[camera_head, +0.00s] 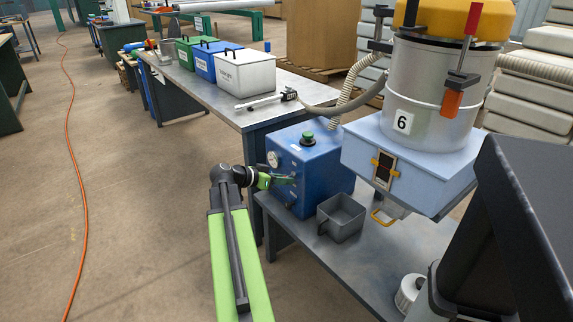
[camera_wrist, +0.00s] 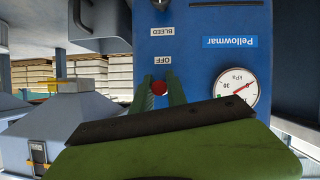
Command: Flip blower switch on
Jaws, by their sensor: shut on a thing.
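A red-tipped switch (camera_wrist: 159,88) sits by the OFF label, between my green fingertips. My gripper (camera_head: 289,179) reaches the blower's front face from the left and is shut on the switch. In the wrist view the fingers (camera_wrist: 161,92) flank the red tip. The switch's lever and its ON side are hidden by the gripper.
A pressure gauge (camera_wrist: 236,88) is close beside the fingers. A grey open bin (camera_head: 342,217) stands on the bench (camera_head: 305,242) right of the blower. Open floor (camera_head: 130,200) lies to the left.

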